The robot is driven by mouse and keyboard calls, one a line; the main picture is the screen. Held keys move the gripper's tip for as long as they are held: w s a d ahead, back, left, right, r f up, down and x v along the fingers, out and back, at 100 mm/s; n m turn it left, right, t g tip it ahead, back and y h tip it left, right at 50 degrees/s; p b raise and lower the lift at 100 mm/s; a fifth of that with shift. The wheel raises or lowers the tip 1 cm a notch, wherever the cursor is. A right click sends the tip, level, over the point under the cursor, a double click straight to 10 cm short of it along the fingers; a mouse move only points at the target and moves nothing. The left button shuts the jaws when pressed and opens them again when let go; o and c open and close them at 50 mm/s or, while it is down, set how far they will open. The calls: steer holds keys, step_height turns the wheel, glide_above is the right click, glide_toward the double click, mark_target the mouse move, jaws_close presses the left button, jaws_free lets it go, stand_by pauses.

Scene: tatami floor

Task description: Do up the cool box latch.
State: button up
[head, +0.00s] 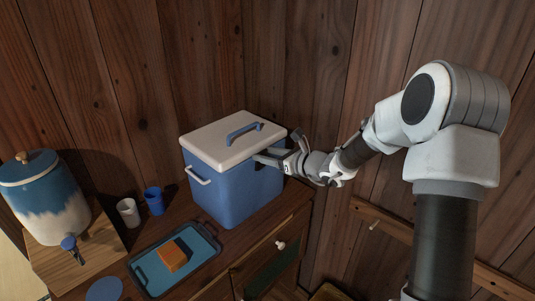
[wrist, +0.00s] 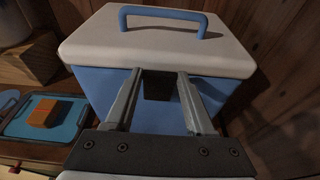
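The cool box (head: 232,190) has a blue body and a white lid (head: 215,140) with a blue handle. It stands on a wooden cabinet, and the lid looks seated on the body. In the wrist view the lid (wrist: 150,50) spans the top. A dark block, apparently the latch (wrist: 158,86), shows on the box's front just below the lid rim. My gripper (wrist: 160,76) is open, with one finger on each side of this block; I cannot tell whether they touch it. In the head view my gripper (head: 276,148) is at the box's right side and hides the latch.
A blue tray (head: 150,277) with an orange block (head: 173,256) lies in front of the box. A white cup (head: 128,212), a blue cup (head: 154,201) and a drink dispenser (head: 45,200) stand to the left. Wooden walls close off the back and right.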

steer(key=o, duration=0.5)
steer(key=shift+c, duration=0.2)
steer(key=shift+d, duration=0.1)
steer(key=v, duration=1.7)
steer(key=shift+s+p, duration=0.2)
steer(key=shift+p, duration=0.1)
